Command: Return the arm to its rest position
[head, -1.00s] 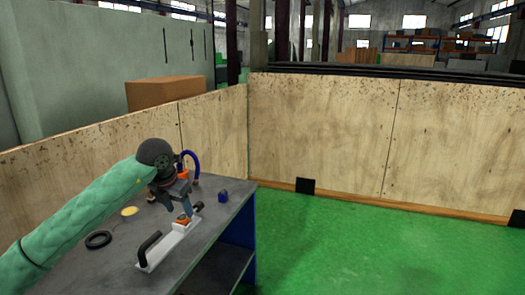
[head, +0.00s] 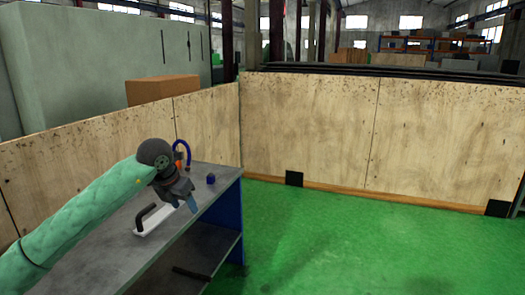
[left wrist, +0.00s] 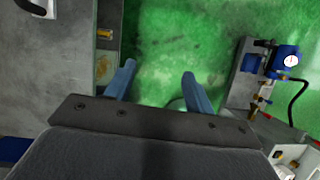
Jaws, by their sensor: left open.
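My left arm reaches in from the left in the head view, over the grey workbench (head: 100,250). Its gripper (head: 192,204) hangs by the bench's right edge. In the left wrist view the two blue fingers of the left gripper (left wrist: 157,88) are apart with nothing between them, above green floor (left wrist: 180,40). My right gripper is in neither view.
A small blue part (head: 211,179) and a blue hose (head: 182,148) are at the bench's far end. A lower shelf (head: 205,250) shows below. Plywood panels (head: 300,130) stand behind. The green floor on the right (head: 380,250) is clear.

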